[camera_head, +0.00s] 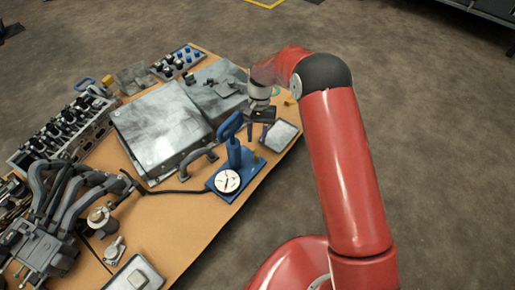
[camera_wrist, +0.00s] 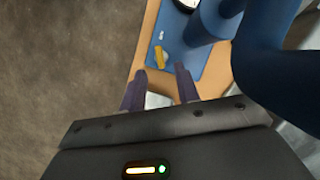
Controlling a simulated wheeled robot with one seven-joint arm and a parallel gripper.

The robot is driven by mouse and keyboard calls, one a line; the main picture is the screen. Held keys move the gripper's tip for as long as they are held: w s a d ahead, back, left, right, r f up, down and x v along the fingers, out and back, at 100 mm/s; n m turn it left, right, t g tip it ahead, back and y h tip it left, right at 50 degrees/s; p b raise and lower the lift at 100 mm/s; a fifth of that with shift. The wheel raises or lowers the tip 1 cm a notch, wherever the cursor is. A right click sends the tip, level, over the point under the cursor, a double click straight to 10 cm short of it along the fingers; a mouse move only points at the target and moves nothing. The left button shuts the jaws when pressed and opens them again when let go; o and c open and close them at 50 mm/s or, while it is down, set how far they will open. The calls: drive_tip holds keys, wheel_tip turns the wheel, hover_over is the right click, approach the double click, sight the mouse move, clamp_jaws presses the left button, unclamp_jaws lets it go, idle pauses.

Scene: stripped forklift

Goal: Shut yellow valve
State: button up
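The yellow valve (camera_wrist: 160,57) is a small yellow handle on the blue base plate (camera_wrist: 185,58) of a hand pump, near the plate's left edge in the wrist view. In the head view a small yellow spot (camera_head: 255,155) beside the blue pump (camera_head: 233,152) appears to be the same valve. My gripper (camera_wrist: 158,80) is open and empty; its two dark fingers point toward the valve and stand apart from it. In the head view my gripper (camera_head: 260,128) is just right of the pump's handle, above the table, its fingertips small and dark.
The blue pump lever (camera_wrist: 265,60) is large and close on the right of the wrist view. A round white gauge (camera_head: 227,181) sits on the plate. A grey tray (camera_head: 279,135) lies right of the pump on the wooden table (camera_head: 195,215). Open floor lies beyond the table edge.

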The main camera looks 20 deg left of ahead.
sight(256, 152)
drive_tip(key=x, duration=0.5)
drive_tip(key=shift+s+f+b, duration=0.1)
drive_tip(key=shift+f+b, duration=0.1)
drive_tip(key=shift+b, duration=0.15)
clamp_jaws()
